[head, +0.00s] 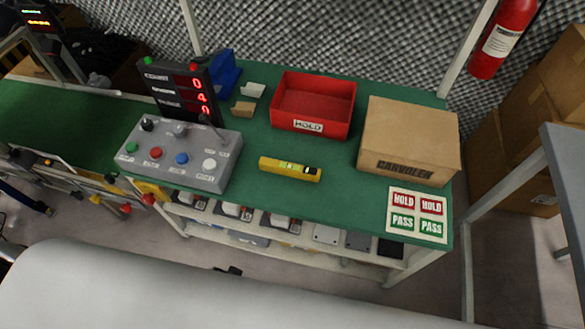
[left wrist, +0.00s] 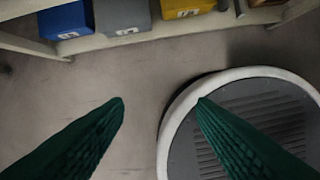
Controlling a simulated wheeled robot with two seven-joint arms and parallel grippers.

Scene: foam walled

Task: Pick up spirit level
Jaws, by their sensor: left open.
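The spirit level (head: 290,169) is a short yellow bar with a pale green vial and a dark marking. It lies flat on the green table (head: 320,199), near its front edge, right of the grey button box. No gripper shows in the head view. In the left wrist view my left gripper (left wrist: 160,100) has two green ribbed fingers, wide apart with nothing between them. It hangs over the floor, below the table's lower shelf, away from the level. The level is not visible in the left wrist view. My right gripper is not in view.
A grey button box (head: 180,154) and a counter display (head: 182,88) stand left of the level. A red HOLD bin (head: 313,98) is behind it. A cardboard box (head: 408,139) and a HOLD/PASS sheet (head: 417,214) are to the right. The tabletop around the level is clear.

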